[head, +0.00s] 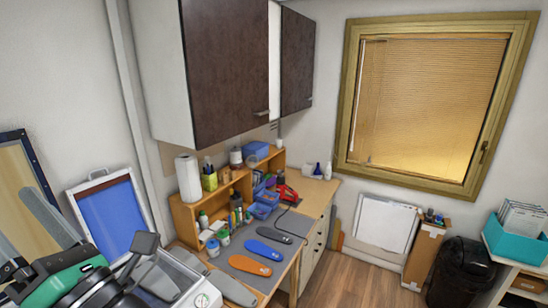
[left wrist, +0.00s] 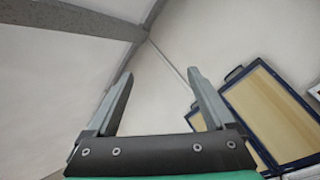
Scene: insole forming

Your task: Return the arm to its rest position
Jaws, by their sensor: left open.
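My left gripper (head: 20,215) is raised at the lower left of the head view, high in front of the wall. In the left wrist view its two grey fingers (left wrist: 160,78) stand wide apart with nothing between them, pointing up at the wall and ceiling. My right gripper is in neither view. On the workbench (head: 291,262) lie a dark insole (head: 295,223), a blue insole (head: 262,250), an orange insole (head: 250,265) and a grey insole (head: 232,289), all apart from my left gripper.
A blue framed panel (head: 108,213) leans by the wall near my left arm. A pale machine with a gauge (head: 201,300) is at the bottom. A wooden shelf (head: 188,222) with bottles and a paper roll (head: 188,178) stands behind the bench. Dark cabinets (head: 225,65) hang above.

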